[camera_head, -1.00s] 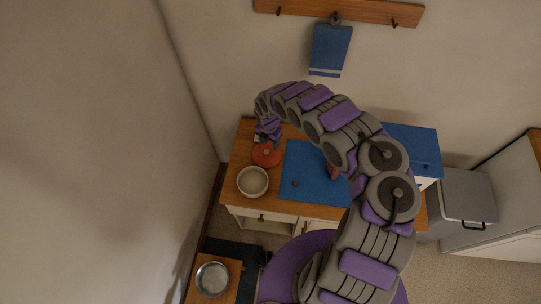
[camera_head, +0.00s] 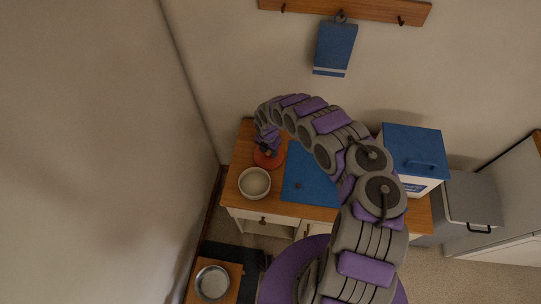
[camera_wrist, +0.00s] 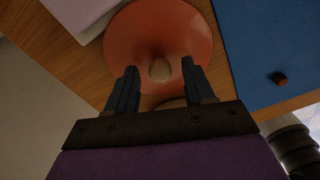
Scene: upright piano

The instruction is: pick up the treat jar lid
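My gripper (camera_wrist: 159,75) is open, with one dark finger on each side of the knob. I cannot tell whether the fingers touch the lid. In the head view my gripper (camera_head: 267,146) is over the lid and hides part of it.
A white bowl (camera_head: 255,183) stands close in front of the lid. A blue mat (camera_head: 308,180) with a small dark knob lies to the right. A blue-lidded box (camera_head: 413,148) stands at the right end. A metal bowl (camera_head: 212,283) sits on a lower surface.

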